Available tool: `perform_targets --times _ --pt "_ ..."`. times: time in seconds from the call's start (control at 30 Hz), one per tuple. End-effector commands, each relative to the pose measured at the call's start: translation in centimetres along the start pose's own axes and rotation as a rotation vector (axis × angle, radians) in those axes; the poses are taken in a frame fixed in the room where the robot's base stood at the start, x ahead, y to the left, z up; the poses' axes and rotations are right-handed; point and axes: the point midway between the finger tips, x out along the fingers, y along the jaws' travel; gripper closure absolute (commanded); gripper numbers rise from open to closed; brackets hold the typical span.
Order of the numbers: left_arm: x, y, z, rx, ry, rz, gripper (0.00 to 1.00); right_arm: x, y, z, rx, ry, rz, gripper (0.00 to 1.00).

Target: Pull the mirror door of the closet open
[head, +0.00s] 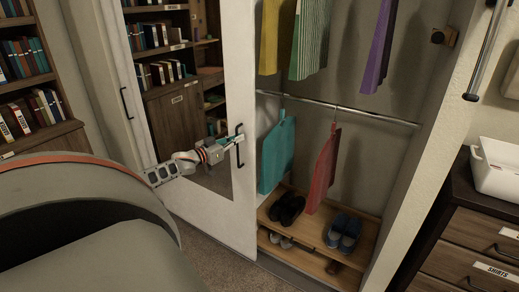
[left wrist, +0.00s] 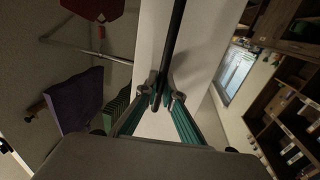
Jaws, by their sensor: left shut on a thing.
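The mirror door (head: 247,205) has a white frame around a tall mirror (head: 205,183) that reflects bookshelves. Its black upright bar handle (head: 239,158) sits near the door's right edge. In the head view my left gripper (head: 234,142) comes in from the left and is shut on the handle, partly covering it. In the left wrist view the two fingertips (left wrist: 163,98) close around the black handle bar (left wrist: 174,40), in front of the white door frame (left wrist: 205,40). The closet interior (head: 360,165) shows to the right of the door's edge. My right gripper is not in view.
Clothes such as a teal garment (head: 277,158) and a red one (head: 322,175) hang inside, above a wooden shoe rack (head: 372,228). Another black handle (head: 126,103) is on the panel left of the mirror. A dark dresser (head: 475,225) stands at right. Carpet (head: 222,262) lies before the door.

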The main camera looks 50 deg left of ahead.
Motion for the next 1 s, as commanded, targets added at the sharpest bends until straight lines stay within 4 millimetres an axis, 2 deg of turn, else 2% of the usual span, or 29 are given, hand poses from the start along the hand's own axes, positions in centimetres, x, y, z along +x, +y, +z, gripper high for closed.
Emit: perform_targets --times 0.03,0.2,0.4,0.6,0.93,0.97,1.0 --pt "-0.3 -1.4 1.2 0.007 -0.012 -0.001 1.00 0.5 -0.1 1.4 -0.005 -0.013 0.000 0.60" --pt "-1.0 -4.5 1.2 0.004 -0.013 0.000 1.00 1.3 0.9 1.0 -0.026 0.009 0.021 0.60" --pt "-1.4 -6.8 0.8 0.001 -0.009 0.001 1.00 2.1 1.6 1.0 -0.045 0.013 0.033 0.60" --pt "-1.5 -7.5 0.5 -0.001 -0.006 0.002 1.00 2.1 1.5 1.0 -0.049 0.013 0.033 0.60" --pt "-1.5 -7.5 0.3 -0.001 -0.005 0.001 1.00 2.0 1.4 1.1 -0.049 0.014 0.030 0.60" --pt "-1.5 -7.5 0.4 -0.001 -0.005 0.001 0.85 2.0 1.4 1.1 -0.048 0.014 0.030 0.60" --pt "-1.5 -7.5 0.3 -0.001 -0.005 0.001 0.76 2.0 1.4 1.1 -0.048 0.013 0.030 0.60"
